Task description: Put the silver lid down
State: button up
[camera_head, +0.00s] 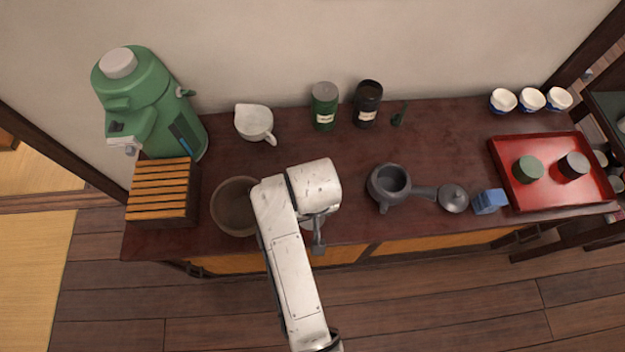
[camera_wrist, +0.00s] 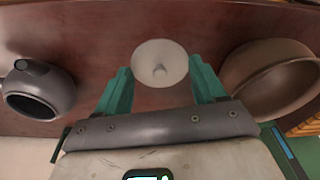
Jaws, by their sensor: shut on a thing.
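A black canister (camera_head: 367,103) stands at the back with a dark top. A green canister (camera_head: 325,106) beside it has a greyish-green top.
The brown bowl (camera_head: 236,206) and slatted wooden box (camera_head: 161,192) are left of my arm. The grey teapot (camera_head: 384,186), its small lid (camera_head: 453,198), a blue block (camera_head: 489,201) and red tray (camera_head: 555,201) are right. Some bare tabletop lies behind the teapot.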

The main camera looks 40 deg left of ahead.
jog(key=shift+w+a+f, duration=0.3)
jog(key=shift+w+f, duration=0.15)
jog(key=shift+f, duration=0.2)
jog(key=shift+w+a+f, duration=0.3)
jog(key=shift+w+f, duration=0.1)
jog(key=shift+f, duration=1.8)
jog(key=o, duration=1)
jog(key=shift+f, duration=0.1)
jog(key=r, duration=0.8)
jog(key=d+r, duration=0.1)
jog(key=r, duration=0.3)
jog(key=shift+s+d+r+p, duration=0.1)
jog(key=shift+s+p, duration=0.25)
